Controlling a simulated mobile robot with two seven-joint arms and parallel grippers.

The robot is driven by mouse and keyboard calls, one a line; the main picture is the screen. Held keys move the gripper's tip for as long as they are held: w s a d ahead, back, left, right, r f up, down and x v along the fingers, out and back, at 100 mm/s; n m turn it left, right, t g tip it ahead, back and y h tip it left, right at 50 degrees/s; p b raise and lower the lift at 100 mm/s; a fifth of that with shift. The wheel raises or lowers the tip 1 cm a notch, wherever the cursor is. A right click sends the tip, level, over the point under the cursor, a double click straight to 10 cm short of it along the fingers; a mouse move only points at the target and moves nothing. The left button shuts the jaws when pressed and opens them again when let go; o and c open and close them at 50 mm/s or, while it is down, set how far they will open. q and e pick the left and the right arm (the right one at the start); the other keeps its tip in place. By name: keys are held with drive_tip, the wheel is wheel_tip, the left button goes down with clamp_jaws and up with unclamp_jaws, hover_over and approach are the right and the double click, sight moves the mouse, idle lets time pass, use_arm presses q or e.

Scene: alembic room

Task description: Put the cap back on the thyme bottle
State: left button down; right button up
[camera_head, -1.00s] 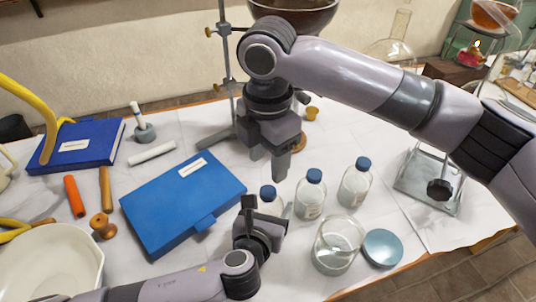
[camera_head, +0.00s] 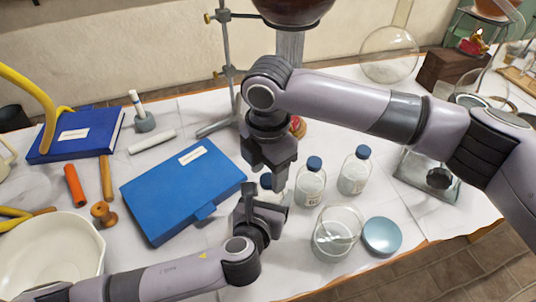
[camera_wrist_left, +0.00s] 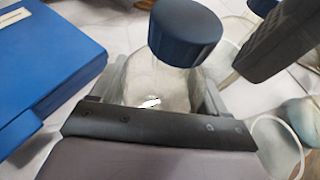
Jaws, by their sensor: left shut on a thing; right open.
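The nearest bottle is clear glass with a dark blue cap (camera_head: 266,181). In the head view it is mostly hidden behind my grippers. In the left wrist view its glass body (camera_wrist_left: 160,85) lies between my left fingers and the blue cap (camera_wrist_left: 185,32) sits at its top. My left gripper (camera_head: 258,203) is shut on this bottle. My right gripper (camera_head: 278,185) is open and points down close beside the cap. A dark finger of it (camera_wrist_left: 275,40) shows right of the cap, and I cannot tell whether it touches. No label is readable, so I cannot identify thyme.
Two blue-capped bottles (camera_head: 311,184) (camera_head: 354,172) stand to the right. An open glass jar (camera_head: 337,235) stands in front, beside a round blue lid (camera_head: 381,236). A blue case (camera_head: 180,195) lies left, and a metal stand (camera_head: 228,75) rises behind.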

drive_tip(key=shift+f, duration=0.5)
clamp_jaws()
drive_tip(key=shift+o, duration=0.6)
unclamp_jaws()
